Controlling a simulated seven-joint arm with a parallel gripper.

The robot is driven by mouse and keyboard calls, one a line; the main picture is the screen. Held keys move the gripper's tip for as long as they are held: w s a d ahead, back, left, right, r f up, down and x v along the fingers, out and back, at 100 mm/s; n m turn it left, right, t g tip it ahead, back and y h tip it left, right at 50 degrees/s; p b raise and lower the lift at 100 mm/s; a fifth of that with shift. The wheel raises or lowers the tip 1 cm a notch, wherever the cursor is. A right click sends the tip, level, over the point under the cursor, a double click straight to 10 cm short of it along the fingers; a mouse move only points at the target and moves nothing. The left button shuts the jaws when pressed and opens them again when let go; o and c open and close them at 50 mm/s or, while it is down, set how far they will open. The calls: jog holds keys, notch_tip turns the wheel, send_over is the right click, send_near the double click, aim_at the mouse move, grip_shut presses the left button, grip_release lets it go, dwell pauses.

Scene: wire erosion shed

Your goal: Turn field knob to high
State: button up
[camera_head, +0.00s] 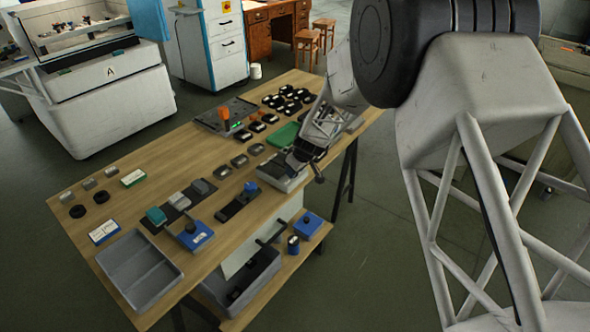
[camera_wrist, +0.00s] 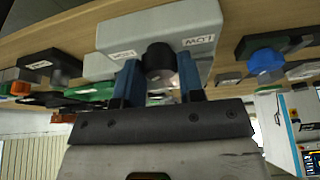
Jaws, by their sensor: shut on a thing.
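A light grey box (camera_wrist: 210,28) with a black knob (camera_wrist: 158,58) on its face fills the top middle of the wrist view, which looks upside down. Two white labels are on the box; the right one (camera_wrist: 199,40) reads LOW, and the left one (camera_wrist: 121,55) is too blurred to read surely. My gripper (camera_wrist: 157,72) is shut on the knob, with a blue finger on each side of it. In the head view the box (camera_head: 285,180) sits at the table's right edge, with my gripper (camera_head: 303,158) over it hiding the knob.
The wooden table (camera_head: 145,185) holds a grey tray (camera_head: 125,285), a blue box (camera_head: 196,237), a dark slab with a blue knob (camera_head: 238,205), a green piece (camera_head: 283,135) and several black parts. A grey bin (camera_head: 250,280) stands lower down. Bare wood shows left of the middle.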

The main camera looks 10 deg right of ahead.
jog(key=shift+m+h, duration=0.4)
jog(key=shift+m, duration=0.7)
jog(key=o, duration=0.9)
jog(key=shift+r, duration=0.1)
jog(key=shift+s+v, duration=0.1)
jog(key=shift+v, duration=1.8)
jog(key=shift+s+v, duration=0.15)
jog(key=shift+v, duration=1.75)
jog(key=shift+t, duration=0.3)
